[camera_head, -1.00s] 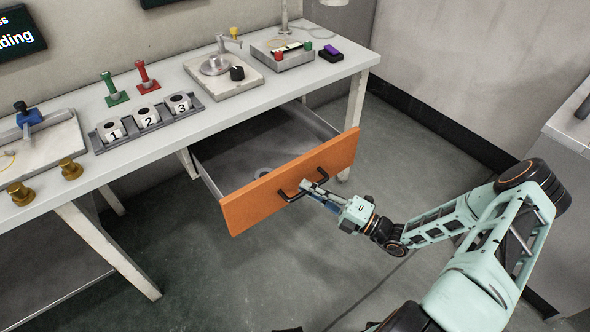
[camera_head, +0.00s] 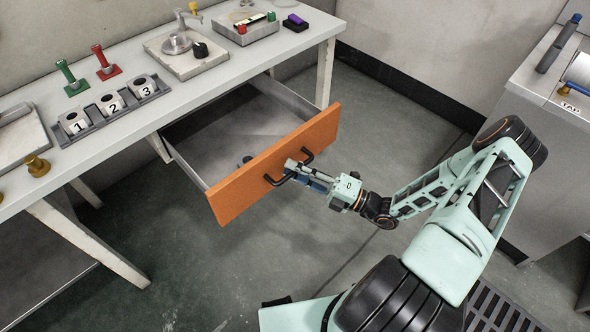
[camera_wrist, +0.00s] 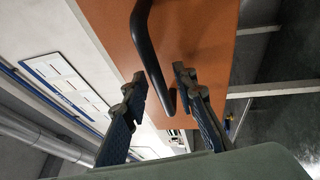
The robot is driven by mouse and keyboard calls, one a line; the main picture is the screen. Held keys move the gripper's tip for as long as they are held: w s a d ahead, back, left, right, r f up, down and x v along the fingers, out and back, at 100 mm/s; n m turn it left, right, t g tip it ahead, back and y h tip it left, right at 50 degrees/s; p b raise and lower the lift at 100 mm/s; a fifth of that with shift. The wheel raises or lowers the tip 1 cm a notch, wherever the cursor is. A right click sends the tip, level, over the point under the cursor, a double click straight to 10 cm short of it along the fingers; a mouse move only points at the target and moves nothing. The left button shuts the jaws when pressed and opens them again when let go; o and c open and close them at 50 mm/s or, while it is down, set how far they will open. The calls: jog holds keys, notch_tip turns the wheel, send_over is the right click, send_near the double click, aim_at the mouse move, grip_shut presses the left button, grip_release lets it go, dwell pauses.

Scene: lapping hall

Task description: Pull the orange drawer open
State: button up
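The orange drawer (camera_head: 250,178) under the workbench stands well out, its inside showing behind the orange front. A black bar handle (camera_head: 272,181) is fixed on the front. My gripper (camera_head: 292,166) is at the handle, reaching in from the right. In the wrist view, the handle (camera_wrist: 148,50) runs between the two fingers of my gripper (camera_wrist: 160,85), against the orange front (camera_wrist: 205,35). The fingers are apart, with narrow gaps showing beside the bar. Contact with the bar cannot be made out for certain.
The workbench (camera_head: 225,85) above carries a rack (camera_head: 75,135) with numbered cups, red and green stands and a plate fixture (camera_head: 187,62). A grey cabinet (camera_head: 545,150) stands at the right. Open floor lies in front of the drawer.

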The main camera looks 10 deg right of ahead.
jog(key=shift+d, duration=0.1)
jog(key=v, duration=1.2)
